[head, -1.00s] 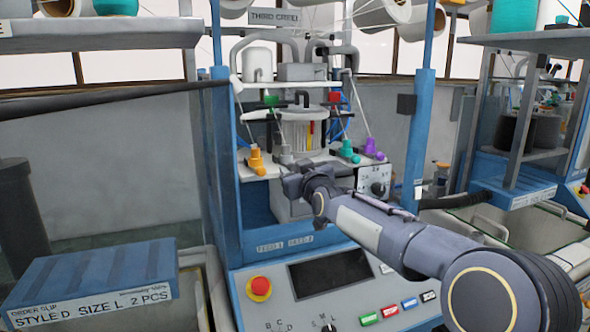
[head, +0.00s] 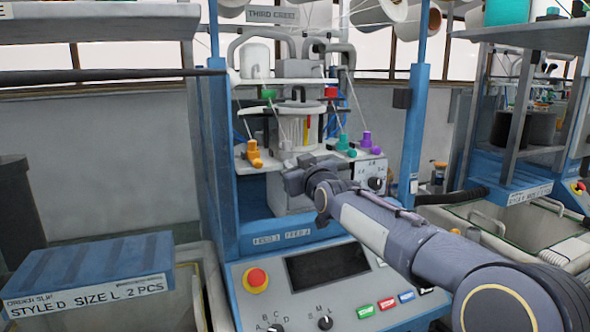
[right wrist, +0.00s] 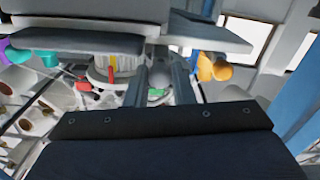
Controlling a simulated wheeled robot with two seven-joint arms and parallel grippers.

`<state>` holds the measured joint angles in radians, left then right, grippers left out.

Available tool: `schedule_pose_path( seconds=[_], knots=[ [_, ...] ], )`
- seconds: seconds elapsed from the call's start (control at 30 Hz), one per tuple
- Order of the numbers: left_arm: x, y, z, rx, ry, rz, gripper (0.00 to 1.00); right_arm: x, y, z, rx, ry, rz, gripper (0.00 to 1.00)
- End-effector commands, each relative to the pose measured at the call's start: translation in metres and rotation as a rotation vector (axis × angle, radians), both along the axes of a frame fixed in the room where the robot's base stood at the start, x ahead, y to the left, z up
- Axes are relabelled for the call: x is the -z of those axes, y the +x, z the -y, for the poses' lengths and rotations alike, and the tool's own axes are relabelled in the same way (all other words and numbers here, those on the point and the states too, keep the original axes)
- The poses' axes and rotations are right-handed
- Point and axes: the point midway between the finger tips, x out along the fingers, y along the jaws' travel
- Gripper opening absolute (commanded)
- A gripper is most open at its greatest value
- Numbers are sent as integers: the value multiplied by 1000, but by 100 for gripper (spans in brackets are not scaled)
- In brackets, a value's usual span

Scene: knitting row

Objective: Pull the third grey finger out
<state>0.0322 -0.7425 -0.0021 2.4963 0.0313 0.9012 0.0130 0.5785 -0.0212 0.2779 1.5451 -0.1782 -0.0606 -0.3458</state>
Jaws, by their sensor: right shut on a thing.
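The knitting machine (head: 224,160) has a blue frame and a white shelf. Orange (head: 254,154), teal (head: 345,146) and purple (head: 367,143) pieces stand on the shelf, with a grey piece (head: 286,148) between the orange and teal ones. My right gripper (head: 291,180) reaches the machine's middle, just below the shelf front. In the right wrist view its two fingers (right wrist: 160,88) stand either side of a rounded grey piece (right wrist: 157,95) and are shut on it. Which grey finger this is, I cannot tell. The left gripper is not in view.
A control panel (head: 345,305) with a red button (head: 255,279) and a dark screen (head: 327,265) lies below my right arm. A blue order-slip box (head: 90,265) stands at left. A thin dark rod (head: 110,75) crosses the upper left. Another machine stands at right.

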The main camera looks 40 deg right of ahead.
Motion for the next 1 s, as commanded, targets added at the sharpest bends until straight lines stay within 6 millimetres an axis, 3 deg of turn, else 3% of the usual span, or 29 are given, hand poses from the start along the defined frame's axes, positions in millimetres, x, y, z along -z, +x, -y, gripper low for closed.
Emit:
schedule_pose_path(
  seconds=[0.03,0.2,0.57,0.77,1.0],
  knots=[
    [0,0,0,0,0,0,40,1,0,0,-1,1,-5,23],
    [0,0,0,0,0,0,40,1,0,0,0,0,-4,44],
    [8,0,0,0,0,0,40,3,-4,-2,-2,-3,-1,44],
    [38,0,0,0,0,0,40,6,-29,-11,-2,-4,3,44],
    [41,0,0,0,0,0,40,2,-65,-21,-1,0,-1,44]
  ],
)
